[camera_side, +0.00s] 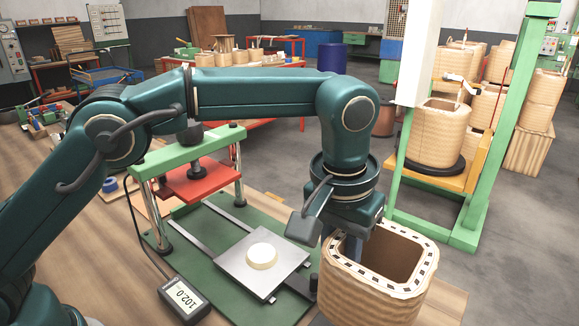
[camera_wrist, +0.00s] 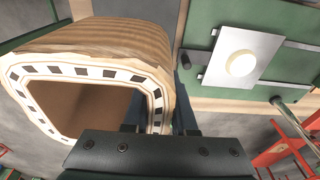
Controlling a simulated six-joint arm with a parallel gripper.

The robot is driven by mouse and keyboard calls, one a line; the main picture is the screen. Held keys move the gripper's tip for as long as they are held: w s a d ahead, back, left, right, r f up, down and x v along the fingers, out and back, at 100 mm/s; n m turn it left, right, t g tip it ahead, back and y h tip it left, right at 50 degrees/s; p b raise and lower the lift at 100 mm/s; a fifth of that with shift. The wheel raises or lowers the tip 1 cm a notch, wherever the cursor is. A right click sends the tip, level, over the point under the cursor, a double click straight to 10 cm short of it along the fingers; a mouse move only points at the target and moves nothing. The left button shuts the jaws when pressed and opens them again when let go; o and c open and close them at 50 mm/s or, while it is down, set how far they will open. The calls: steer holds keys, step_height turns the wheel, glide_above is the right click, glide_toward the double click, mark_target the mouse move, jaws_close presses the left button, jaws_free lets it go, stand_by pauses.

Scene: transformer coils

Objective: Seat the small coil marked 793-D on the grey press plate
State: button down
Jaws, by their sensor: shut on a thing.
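A tan, wound, hollow coil (camera_side: 365,297) with rounded corners and a black-and-white dashed ring on its top rim stands upright at the front right in the side view. It fills the left of the wrist view (camera_wrist: 150,38). No 793-D mark is legible on it. My gripper (camera_side: 335,243) points down at its near-left wall and is shut on that wall; in the wrist view the gripper (camera_wrist: 158,125) partly hides the wall. The fingertips are mostly hidden. The grey press plate (camera_side: 236,264) lies left of the coil, with a round cream disc (camera_side: 262,256) on its middle; the plate also shows in the wrist view (camera_wrist: 225,35).
The plate sits on rails on a green press base (camera_side: 190,275), under a raised red platen (camera_side: 200,182) between posts. A small dark stop (camera_side: 313,283) stands between plate and coil. A display box (camera_side: 184,300) is at front left. A green frame (camera_side: 490,130) stands behind right.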

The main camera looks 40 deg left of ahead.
steer(key=shift+d+m, duration=0.1)
steer(key=shift+m, duration=0.2)
steer(key=shift+f, duration=0.3)
steer(key=w+a+r+n, duration=0.1)
steer(key=a+r+n, duration=0.15)
steer(key=a, duration=1.95)
steer(key=shift+w+f, duration=0.15)
steer(key=shift+f, duration=3.15)
steer(key=shift+f, duration=1.4)
steer(key=c, duration=0.6)
jaws_free()
steer(key=shift+c, duration=0.2)
